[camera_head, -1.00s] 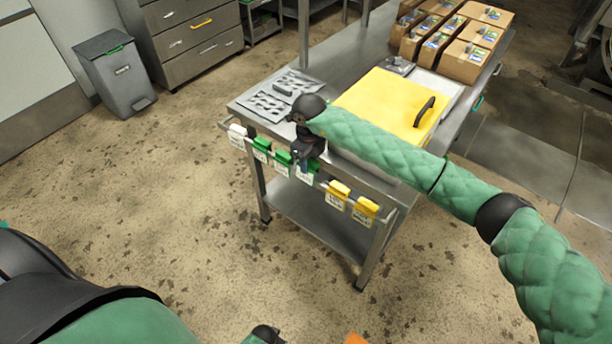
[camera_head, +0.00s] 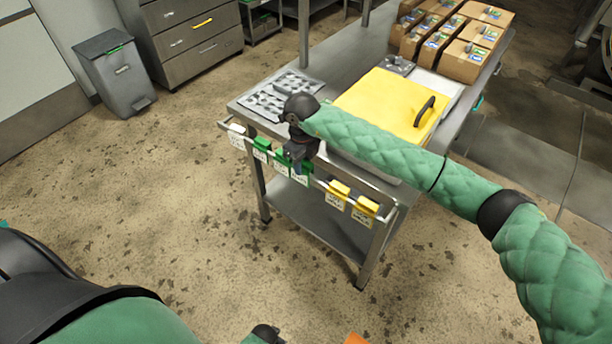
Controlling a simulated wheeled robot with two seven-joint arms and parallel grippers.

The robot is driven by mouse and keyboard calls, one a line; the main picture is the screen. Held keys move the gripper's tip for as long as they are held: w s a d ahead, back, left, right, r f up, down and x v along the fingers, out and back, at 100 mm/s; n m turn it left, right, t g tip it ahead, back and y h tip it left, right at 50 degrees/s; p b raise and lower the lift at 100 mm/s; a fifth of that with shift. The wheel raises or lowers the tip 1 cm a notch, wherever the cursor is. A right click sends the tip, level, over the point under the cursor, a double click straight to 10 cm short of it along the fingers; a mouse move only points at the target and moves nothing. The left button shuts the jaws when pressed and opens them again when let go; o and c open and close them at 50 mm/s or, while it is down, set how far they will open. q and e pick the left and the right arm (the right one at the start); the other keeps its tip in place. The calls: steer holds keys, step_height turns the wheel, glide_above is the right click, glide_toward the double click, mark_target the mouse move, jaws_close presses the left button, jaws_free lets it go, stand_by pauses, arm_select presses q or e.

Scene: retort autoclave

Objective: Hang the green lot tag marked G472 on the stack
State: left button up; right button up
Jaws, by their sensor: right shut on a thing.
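Several lot tags hang on the rail along the near end of the steel table. My right gripper (camera_head: 297,161) is at this rail, pointing down, and shut on a green tag, apparently the rightmost green one (camera_head: 301,177). The gripper partly hides the tag. Another green tag (camera_head: 281,165) hangs close beside it and one more (camera_head: 261,150) farther left. The lettering is too small to read, so I cannot tell which is G472. No stack can be made out for certain.
A white tag (camera_head: 236,138) and two yellow tags (camera_head: 337,195) share the rail (camera_head: 318,184). On the table are grey perforated pieces (camera_head: 265,104), a yellow board with a black handle (camera_head: 385,103) and several cartons (camera_head: 463,62).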

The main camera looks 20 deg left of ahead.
steer(key=shift+s+a+r, duration=0.2)
steer(key=shift+s+a, duration=0.05)
steer(key=shift+s, duration=0.45)
steer(key=shift+s+a+r, duration=0.25)
steer(key=shift+s, duration=0.4)
steer(key=shift+s+a+r, duration=0.2)
steer(key=shift+s+a, duration=0.05)
steer(key=shift+s, duration=0.45)
